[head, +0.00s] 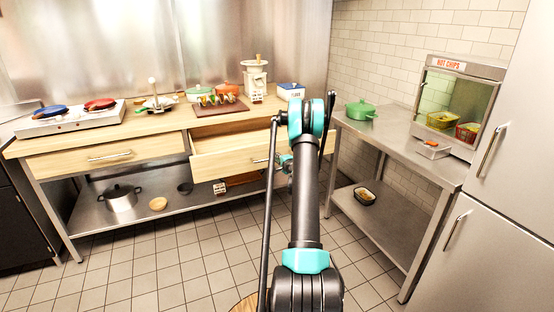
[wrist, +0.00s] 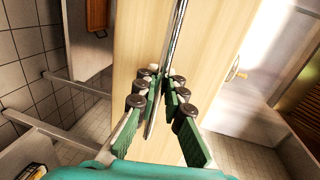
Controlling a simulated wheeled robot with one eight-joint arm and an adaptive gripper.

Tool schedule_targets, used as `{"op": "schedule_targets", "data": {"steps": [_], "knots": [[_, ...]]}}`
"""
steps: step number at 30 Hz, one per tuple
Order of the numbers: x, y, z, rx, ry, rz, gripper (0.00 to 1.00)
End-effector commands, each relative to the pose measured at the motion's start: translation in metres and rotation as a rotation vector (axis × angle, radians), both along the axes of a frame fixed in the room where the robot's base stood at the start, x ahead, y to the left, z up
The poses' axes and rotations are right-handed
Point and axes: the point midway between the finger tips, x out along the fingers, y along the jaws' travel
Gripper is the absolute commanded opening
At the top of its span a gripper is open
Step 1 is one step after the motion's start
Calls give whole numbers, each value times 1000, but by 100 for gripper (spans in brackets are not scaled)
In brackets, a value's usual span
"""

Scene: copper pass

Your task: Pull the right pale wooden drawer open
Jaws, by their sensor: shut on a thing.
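The right pale wooden drawer (head: 228,163) stands out from the wooden counter in the head view, with part of its inside showing. Its metal handle (head: 260,160) is partly hidden by my arm. My gripper (head: 286,163) is at the right part of the drawer front, mostly behind my arm. In the wrist view, the drawer front (wrist: 215,50) fills the middle and the bar handle (wrist: 179,35) runs down between my fingers. My gripper (wrist: 160,92) is shut on that handle.
The left drawer (head: 75,160) is shut. A pot (head: 120,198) and a bowl (head: 158,203) stand on the lower shelf. A steel table (head: 400,140) with a green pot (head: 361,110) is at the right, beside the fridge (head: 480,240). The tiled floor in front of the drawers is clear.

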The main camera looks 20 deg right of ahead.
Motion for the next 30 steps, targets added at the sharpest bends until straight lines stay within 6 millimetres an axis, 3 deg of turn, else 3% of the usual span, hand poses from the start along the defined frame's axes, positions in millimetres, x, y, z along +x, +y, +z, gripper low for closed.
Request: {"op": "schedule_targets", "data": {"steps": [11, 12, 14, 24, 30], "knots": [[0, 1, 0, 0, 0, 1, 0], [0, 1, 0, 0, 0, 1, 12], [0, 1, 0, 0, 0, 1, 19], [-2, 0, 0, 0, 0, 0, 19], [-25, -1, 5, 0, 0, -2, 19]]}}
